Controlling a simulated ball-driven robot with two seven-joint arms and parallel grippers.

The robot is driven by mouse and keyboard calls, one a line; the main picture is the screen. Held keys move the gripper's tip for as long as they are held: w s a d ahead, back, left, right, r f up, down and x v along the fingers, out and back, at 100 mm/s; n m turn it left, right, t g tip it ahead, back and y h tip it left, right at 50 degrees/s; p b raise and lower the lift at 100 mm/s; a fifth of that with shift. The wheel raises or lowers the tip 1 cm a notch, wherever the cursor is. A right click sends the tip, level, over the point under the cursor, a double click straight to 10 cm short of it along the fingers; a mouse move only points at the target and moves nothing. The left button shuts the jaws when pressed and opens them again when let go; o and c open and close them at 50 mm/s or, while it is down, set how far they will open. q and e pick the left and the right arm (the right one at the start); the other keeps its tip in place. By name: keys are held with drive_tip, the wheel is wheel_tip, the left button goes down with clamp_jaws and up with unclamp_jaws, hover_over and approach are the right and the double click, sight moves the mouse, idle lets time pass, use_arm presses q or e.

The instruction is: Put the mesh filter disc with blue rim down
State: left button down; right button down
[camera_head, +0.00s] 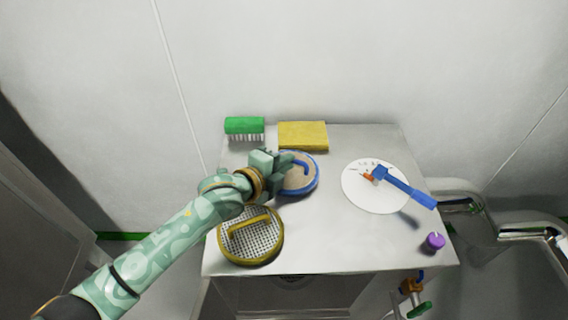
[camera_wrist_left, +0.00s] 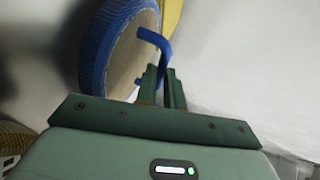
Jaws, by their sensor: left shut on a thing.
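The mesh filter disc with blue rim (camera_head: 301,183) is at the back middle of the steel table, with a blue handle strip across it. In the left wrist view the disc (camera_wrist_left: 122,62) shows its blue rim and beige mesh, tilted in the picture. My left gripper (camera_head: 285,161) is shut on the disc's blue handle; its fingers (camera_wrist_left: 162,88) show at the handle in the left wrist view. I cannot tell whether the disc touches the table. My right gripper is not in view.
On the steel table (camera_head: 330,250) are a yellow-rimmed mesh disc (camera_head: 249,252), a green brush (camera_head: 244,126), a yellow sponge (camera_head: 303,134), a white round plate (camera_head: 365,201) with small bits and a blue-handled tool (camera_head: 408,189), and a purple knob-like item (camera_head: 433,242). The front middle is clear.

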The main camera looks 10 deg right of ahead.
use_arm(q)
drive_tip(key=c, duration=1.5)
unclamp_jaws()
drive_tip(key=shift+f, duration=0.1)
